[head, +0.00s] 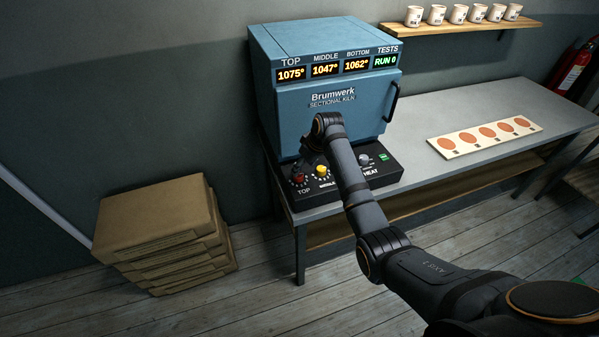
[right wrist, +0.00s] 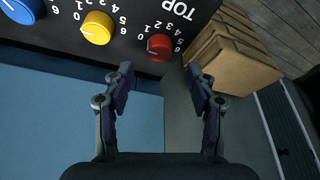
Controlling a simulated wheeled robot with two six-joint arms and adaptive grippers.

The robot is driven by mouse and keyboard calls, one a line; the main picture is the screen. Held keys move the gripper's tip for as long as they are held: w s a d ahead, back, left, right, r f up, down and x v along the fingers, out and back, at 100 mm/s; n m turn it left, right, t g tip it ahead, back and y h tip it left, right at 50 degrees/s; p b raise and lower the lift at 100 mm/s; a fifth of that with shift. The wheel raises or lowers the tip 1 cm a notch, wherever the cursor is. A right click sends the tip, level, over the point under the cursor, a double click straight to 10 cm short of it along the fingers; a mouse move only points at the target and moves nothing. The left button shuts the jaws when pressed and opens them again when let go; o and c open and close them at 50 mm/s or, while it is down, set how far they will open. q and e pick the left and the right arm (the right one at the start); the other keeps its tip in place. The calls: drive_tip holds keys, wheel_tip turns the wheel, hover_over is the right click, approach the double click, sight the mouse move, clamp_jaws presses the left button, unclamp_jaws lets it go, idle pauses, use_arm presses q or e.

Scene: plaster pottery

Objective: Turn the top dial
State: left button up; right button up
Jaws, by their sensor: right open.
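The red top dial (head: 298,180) is at the left end of the kiln's black control panel (head: 385,180), above the label TOP. In the right wrist view the red dial (right wrist: 159,46) shows between and just beyond my fingertips, with a scale from 0 to 6 around it. My right gripper (right wrist: 159,72) is open and empty, its fingers apart and not visibly touching the dial. In the head view the arm hides part of the panel. The kiln's displays (head: 342,68) read TOP 1075°, MIDDLE 1047°, BOTTOM 1062° and RUN 0. My left gripper is out of view.
A yellow dial (right wrist: 97,28) and a blue dial (right wrist: 22,10) sit beside the red one. The blue kiln (head: 290,110) rises behind the panel. Stacked boxes (head: 165,235) stand on the floor to the left. A test-tile board (head: 485,137) lies on the grey bench (head: 530,105).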

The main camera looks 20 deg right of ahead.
sight(298, 176)
drive_tip(key=x, duration=0.6)
drive_tip(key=shift+w+f, duration=0.1)
drive_tip(key=c, duration=1.1)
drive_tip(key=shift+a+m+p, duration=0.1)
drive_tip(key=shift+m+p, duration=0.6)
drive_tip(key=shift+p, duration=0.15)
drive_tip(key=shift+c, duration=0.2)
drive_tip(key=shift+r+m+h+p, duration=0.25)
drive_tip(key=shift+m+h+p, duration=0.25)
drive_tip(key=shift+m+p, duration=0.2)
drive_tip(key=m+h+p, duration=0.1)
drive_tip(key=m, duration=0.1)
drive_tip(key=shift+a+f+m, duration=0.1)
drive_tip(key=shift+a+m, duration=0.05)
drive_tip(key=shift+m, duration=0.15)
drive_tip(key=m+h, duration=0.1)
drive_tip(key=m, duration=0.1)
drive_tip(key=shift+f+m, duration=0.15)
drive_tip(key=shift+m, duration=0.15)
drive_tip(key=shift+a+m+h+b, duration=0.1)
drive_tip(key=shift+m+h+b, duration=0.55)
drive_tip(key=shift+m, duration=1.25)
